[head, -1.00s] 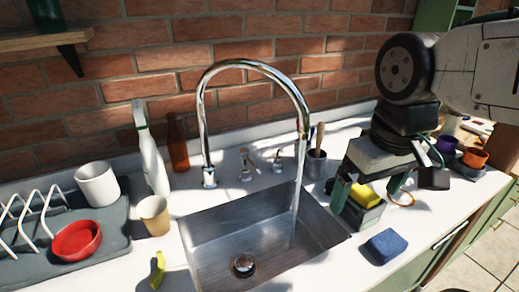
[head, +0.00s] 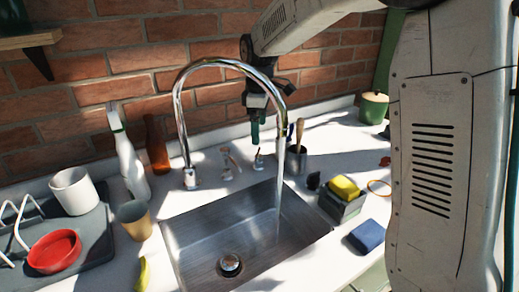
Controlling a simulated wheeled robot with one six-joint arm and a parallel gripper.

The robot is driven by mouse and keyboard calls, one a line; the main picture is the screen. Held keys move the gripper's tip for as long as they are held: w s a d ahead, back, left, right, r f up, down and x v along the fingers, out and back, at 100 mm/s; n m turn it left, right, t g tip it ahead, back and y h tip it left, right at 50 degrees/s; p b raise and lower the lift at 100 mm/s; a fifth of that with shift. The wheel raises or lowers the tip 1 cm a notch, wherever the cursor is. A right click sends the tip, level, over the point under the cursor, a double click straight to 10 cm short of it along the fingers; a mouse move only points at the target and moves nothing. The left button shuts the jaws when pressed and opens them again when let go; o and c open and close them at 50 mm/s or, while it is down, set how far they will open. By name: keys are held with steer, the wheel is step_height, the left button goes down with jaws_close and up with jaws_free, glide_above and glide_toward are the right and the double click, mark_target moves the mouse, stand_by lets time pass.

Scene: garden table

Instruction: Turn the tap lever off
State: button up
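The chrome tap (head: 180,110) arches over the steel sink (head: 190,236), and a stream of water (head: 278,205) falls from its spout into the basin. Small chrome fittings stand on the counter behind the sink: one with a lever-like handle (head: 228,163) right of the tap's base, and a smaller one (head: 258,161) further right. I cannot tell for certain which is the tap lever. My gripper (head: 255,140) points down just above the smaller fitting, behind the tap's arch. Its green fingers look edge-on and close together, so their opening is unclear, as is any contact.
A grey cup with a brush (head: 297,158) stands just right of my gripper. A yellow sponge (head: 345,187) sits in a caddy, with a blue sponge (head: 366,236) in front. A white spray bottle (head: 130,165), brown bottle (head: 157,148) and tan cup (head: 135,220) stand left.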

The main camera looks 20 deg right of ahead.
mark_target(258, 153)
steer(key=shift+a+f, duration=0.2)
steer(key=shift+f, duration=0.2)
step_height(258, 153, down, 7)
steer(key=shift+f, duration=0.2)
steer(key=c, duration=1)
